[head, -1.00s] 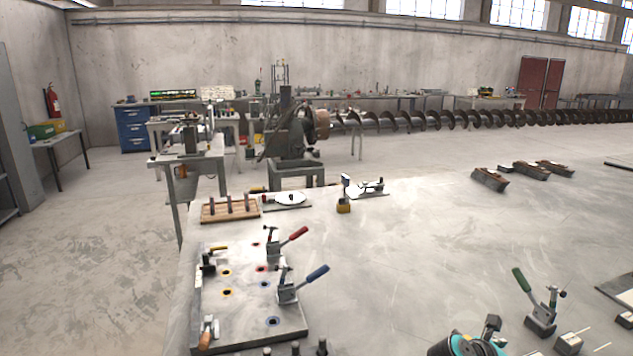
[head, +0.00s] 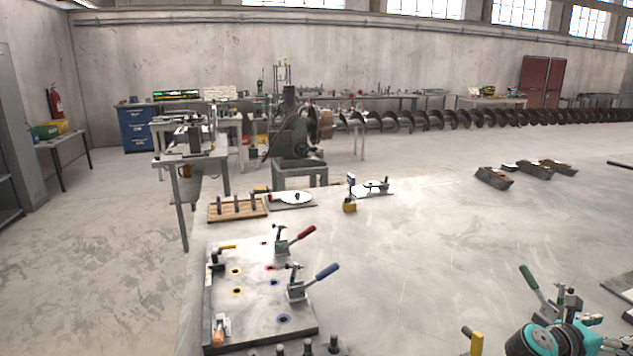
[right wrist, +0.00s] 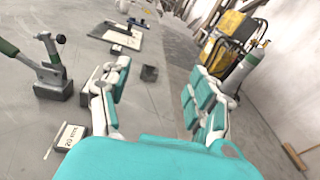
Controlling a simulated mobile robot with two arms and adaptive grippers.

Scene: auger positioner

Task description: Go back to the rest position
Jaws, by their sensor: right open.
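My right gripper (head: 568,312) shows at the bottom right of the head view, teal and black, above the table next to the green-handled clamp (head: 530,277). In the right wrist view its two teal-padded fingers (right wrist: 155,95) stand wide apart with nothing between them. The green-handled clamp also shows at the left of the right wrist view (right wrist: 48,70), beside the fingers and apart from them. My left gripper is not in view.
A metal fixture plate (head: 255,318) with red-handled (head: 298,240) and blue-handled (head: 312,282) clamps lies on the table's left part. A labelled block (right wrist: 70,136) lies near the right gripper. The table's middle is clear.

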